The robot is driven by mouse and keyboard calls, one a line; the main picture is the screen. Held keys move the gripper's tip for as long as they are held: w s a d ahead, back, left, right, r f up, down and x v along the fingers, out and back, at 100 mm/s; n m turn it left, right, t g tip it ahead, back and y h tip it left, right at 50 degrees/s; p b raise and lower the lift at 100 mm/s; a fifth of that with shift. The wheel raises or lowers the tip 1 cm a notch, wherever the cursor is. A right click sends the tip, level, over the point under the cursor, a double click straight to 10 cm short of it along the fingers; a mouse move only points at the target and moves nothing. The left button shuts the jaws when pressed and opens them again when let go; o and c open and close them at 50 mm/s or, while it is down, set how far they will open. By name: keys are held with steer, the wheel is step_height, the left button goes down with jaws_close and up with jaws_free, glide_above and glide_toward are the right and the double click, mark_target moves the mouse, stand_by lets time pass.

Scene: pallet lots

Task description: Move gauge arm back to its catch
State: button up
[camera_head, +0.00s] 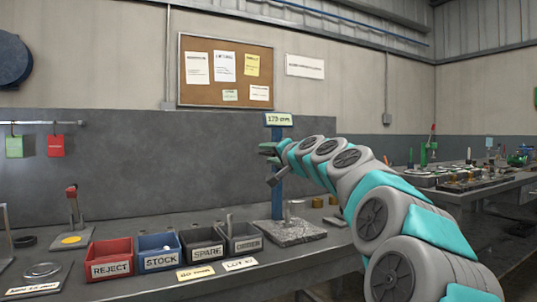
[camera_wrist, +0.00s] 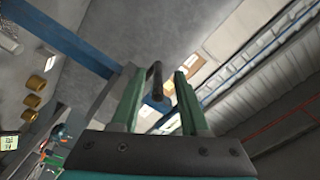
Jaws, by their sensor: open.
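The gauge stand has a blue post (camera_head: 277,203) on a speckled stone base (camera_head: 292,236), with a reading plate (camera_head: 279,119) on top. My gripper (camera_head: 267,152) is high beside the post, its green fingers open. A short dark grey piece (camera_head: 276,179), perhaps part of the gauge arm, angles off the post just below them. In the wrist view the blue post (camera_wrist: 75,43) runs in from the upper left. A dark bar (camera_wrist: 153,82) shows between the open fingers (camera_wrist: 160,78); I cannot tell whether they touch it. The catch is not clearly visible.
Reject (camera_head: 110,269), stock (camera_head: 161,262), spare (camera_head: 207,254) and a fourth bin (camera_head: 246,244) stand left of the base. A red-topped stand (camera_head: 74,215) is farther left. Small brass blocks (camera_head: 318,202) sit behind the base. The wall stands close behind.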

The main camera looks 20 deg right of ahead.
steer(key=s, duration=0.7)
steer(key=shift+d+r, duration=0.1)
stand_by(0.4)
